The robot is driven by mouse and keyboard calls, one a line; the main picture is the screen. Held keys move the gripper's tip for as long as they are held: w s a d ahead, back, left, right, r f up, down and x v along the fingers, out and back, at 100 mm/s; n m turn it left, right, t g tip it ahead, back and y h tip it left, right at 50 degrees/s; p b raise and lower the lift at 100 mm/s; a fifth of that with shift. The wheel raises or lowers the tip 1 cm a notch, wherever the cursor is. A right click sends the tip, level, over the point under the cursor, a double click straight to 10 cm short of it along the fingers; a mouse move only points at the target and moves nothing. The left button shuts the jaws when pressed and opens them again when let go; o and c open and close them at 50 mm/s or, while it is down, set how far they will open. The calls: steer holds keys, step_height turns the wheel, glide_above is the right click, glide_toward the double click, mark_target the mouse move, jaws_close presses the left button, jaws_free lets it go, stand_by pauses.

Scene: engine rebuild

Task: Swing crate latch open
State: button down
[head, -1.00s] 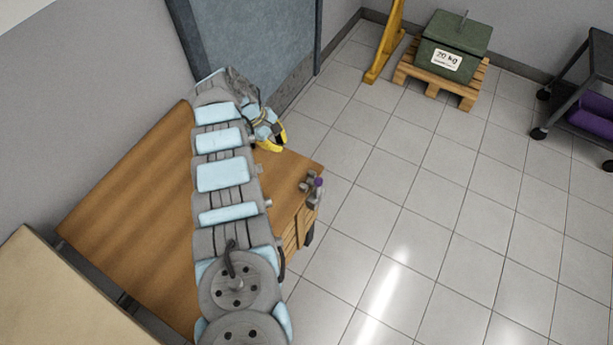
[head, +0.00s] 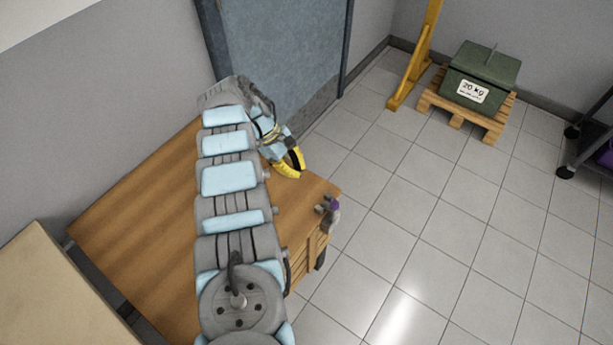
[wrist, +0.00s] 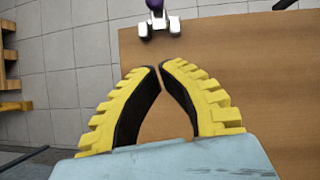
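A small grey metal fitting with a purple end (head: 329,208) sits at the right edge of the wooden top (head: 120,225). It looks like the latch, but I cannot tell for sure. It also shows at the top of the wrist view (wrist: 156,22). My gripper (head: 291,164), with yellow fingers, hangs over the wooden top, up and left of the fitting and apart from it. In the wrist view my gripper (wrist: 159,68) has its fingertips almost together, with a thin gap and nothing between them. My arm hides much of the wooden top.
A green 20 kg box (head: 480,75) stands on a pallet (head: 440,105) at the back right, beside a yellow post (head: 418,60). A dark cart (head: 590,125) is at the right edge. A blue-grey door (head: 285,60) is behind my arm.

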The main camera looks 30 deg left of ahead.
glide_toward(323, 202)
steer(key=f, duration=0.2)
steer(key=d+f, duration=0.1)
steer(key=f, duration=0.1)
steer(key=shift+w+d+f, duration=0.1)
steer(key=shift+w+d, duration=0.05)
steer(key=shift+d+f+p, duration=0.2)
steer(key=shift+d+p, duration=0.1)
steer(key=shift+p, duration=0.05)
steer(key=shift+w+d+p, duration=0.15)
steer(key=shift+d+p, duration=0.45)
steer(key=shift+d, duration=0.25)
steer(key=shift+d+f, duration=0.4)
steer(key=shift+d, duration=0.45)
steer(key=shift+r+p, duration=0.1)
steer(key=shift+p, duration=0.25)
